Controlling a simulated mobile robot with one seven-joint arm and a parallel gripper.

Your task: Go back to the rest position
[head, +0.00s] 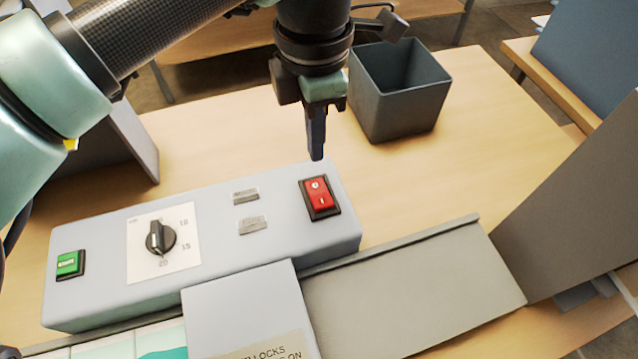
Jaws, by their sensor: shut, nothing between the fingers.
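My gripper (316,155) hangs from the top middle of the head view, pointing down, with its fingers shut and nothing held. Its tips appear just above or behind the back edge of the laminator's control panel (100,235), near the red switch (320,197); I cannot tell the exact gap. The panel also carries a black dial (160,239) with its pointer toward 20, a green button (69,264) at the left and two small grey labels between dial and switch. My arm comes in from the upper left.
An open dark grey bin (400,105) stands on the wooden table (220,130) behind the panel, close to the right of my gripper. A grey plate (410,295) lies in front at the right. A dark upright panel (575,200) stands at the right edge.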

